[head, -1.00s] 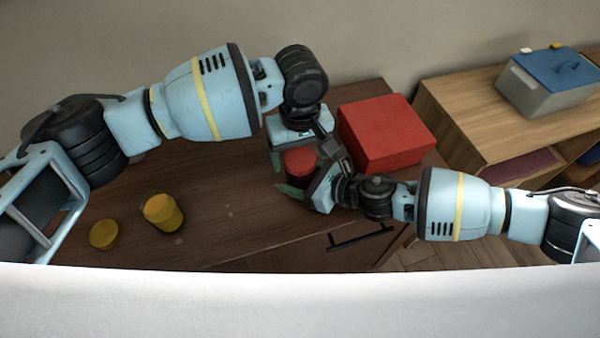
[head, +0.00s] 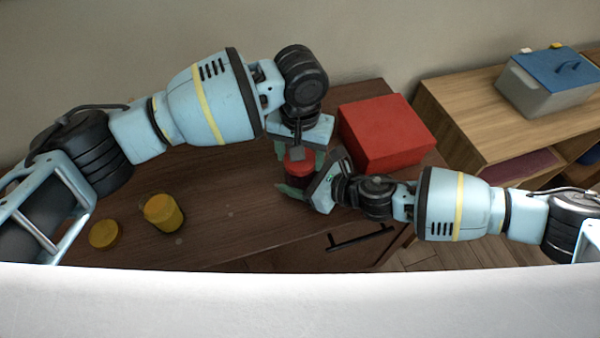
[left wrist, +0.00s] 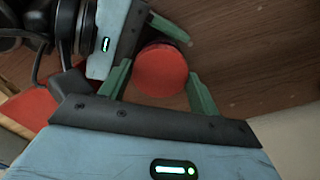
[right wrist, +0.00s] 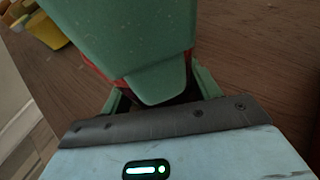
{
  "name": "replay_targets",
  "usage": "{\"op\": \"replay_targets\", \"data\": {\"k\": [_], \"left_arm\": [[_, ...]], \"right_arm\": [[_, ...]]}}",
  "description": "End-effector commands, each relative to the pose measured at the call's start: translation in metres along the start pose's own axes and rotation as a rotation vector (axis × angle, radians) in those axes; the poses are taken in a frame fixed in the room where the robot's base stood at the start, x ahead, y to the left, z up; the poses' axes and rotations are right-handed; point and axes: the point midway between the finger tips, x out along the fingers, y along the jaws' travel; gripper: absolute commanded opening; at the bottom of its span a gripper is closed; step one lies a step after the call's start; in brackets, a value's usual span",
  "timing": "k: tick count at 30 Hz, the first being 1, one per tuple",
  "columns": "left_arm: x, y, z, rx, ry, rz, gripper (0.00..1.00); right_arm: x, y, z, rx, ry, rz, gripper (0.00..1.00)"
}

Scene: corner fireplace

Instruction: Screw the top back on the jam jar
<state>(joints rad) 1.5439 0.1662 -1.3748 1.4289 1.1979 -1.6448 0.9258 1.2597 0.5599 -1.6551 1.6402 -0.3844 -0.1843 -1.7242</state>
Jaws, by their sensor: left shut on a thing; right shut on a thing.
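The jam jar (head: 296,183) is dark with red showing; it stands upright on the brown cabinet top, mostly hidden by my grippers. Its round red top (head: 299,162) is level over the jar's mouth; I cannot tell how tightly it sits. The red top also shows from above in the left wrist view (left wrist: 160,70). My left gripper (head: 297,164) points down from above, its green fingers shut on the red top's sides. My right gripper (head: 297,185) comes in from the right, lower down, shut on the jar's body. In the right wrist view, a left finger covers much of the jar.
A red box (head: 385,133) is close behind the right gripper. A wooden shelf (head: 480,125) with a grey, blue-lidded bin (head: 548,85) is at the right.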

Motion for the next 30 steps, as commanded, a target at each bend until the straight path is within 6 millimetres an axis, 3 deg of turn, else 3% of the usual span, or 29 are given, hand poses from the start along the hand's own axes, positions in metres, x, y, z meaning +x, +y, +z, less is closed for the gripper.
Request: {"op": "replay_targets", "data": {"k": [24, 30], "left_arm": [[0.0008, -0.0008, -0.0003, 1.258, -0.002, -0.004, 0.35], [0.0007, -0.0009, -0.0004, 1.317, -0.002, -0.004, 0.35]], "right_arm": [[-0.0006, -0.0014, 0.0002, 0.0, 0.0, -0.003, 0.0], [-0.0006, -0.0014, 0.0001, 0.0, 0.0, -0.003, 0.0]]}}
